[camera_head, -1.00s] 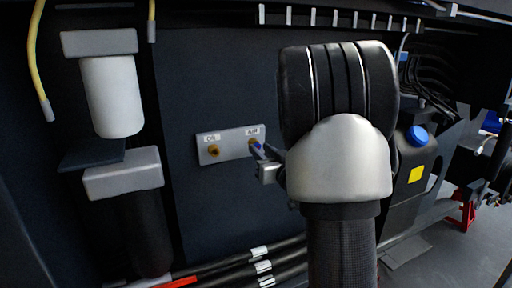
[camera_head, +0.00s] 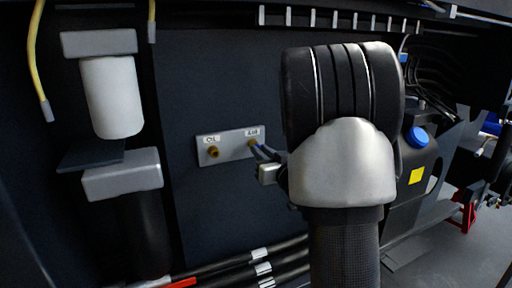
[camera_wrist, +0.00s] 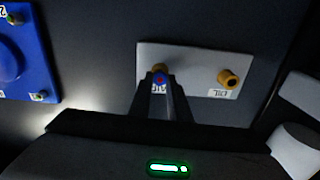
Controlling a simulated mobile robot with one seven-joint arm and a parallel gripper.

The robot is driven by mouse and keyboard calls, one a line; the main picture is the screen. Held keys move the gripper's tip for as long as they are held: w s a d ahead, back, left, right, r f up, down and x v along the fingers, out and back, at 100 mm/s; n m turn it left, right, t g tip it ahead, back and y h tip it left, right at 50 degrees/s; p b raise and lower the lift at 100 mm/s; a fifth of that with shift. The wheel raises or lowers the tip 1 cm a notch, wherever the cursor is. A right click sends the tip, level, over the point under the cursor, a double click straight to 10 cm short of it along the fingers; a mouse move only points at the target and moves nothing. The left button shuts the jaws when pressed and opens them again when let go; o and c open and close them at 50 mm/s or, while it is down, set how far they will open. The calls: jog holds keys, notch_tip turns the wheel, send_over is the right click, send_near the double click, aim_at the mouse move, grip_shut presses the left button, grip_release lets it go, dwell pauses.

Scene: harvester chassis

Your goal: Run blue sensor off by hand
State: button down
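The blue sensor (camera_wrist: 160,77) is at the brass AIR port, with its blue end and a small red centre showing between my fingertips in the wrist view. My gripper (camera_wrist: 160,88) is shut on it, both dark fingers close around its end. In the head view, the blue sensor (camera_head: 259,149) shows small at the right port of the grey plate (camera_head: 231,146), with my gripper (camera_head: 264,153) reaching it from the right. The left brass OIL port (camera_head: 214,152) is bare. How far the sensor is seated is hidden by my fingers.
A white filter (camera_head: 112,97) hangs at left. Black hoses (camera_head: 262,268) run below the plate. A dark canister with a blue cap (camera_head: 417,136) stands right of my arm. A blue panel (camera_wrist: 25,55) is at the wrist view's upper left.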

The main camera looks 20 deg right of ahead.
jog(key=shift+f+b, duration=0.15)
jog(key=shift+b, duration=0.25)
jog(key=n, duration=0.8)
jog(key=n+b, duration=0.1)
jog(key=n, duration=1.6)
jog(key=shift+s+f, duration=0.1)
jog(key=shift+s, duration=0.15)
jog(key=c, duration=1.6)
grip_release()
jog(key=shift+r, duration=0.2)
jog(key=shift+c, duration=1.1)
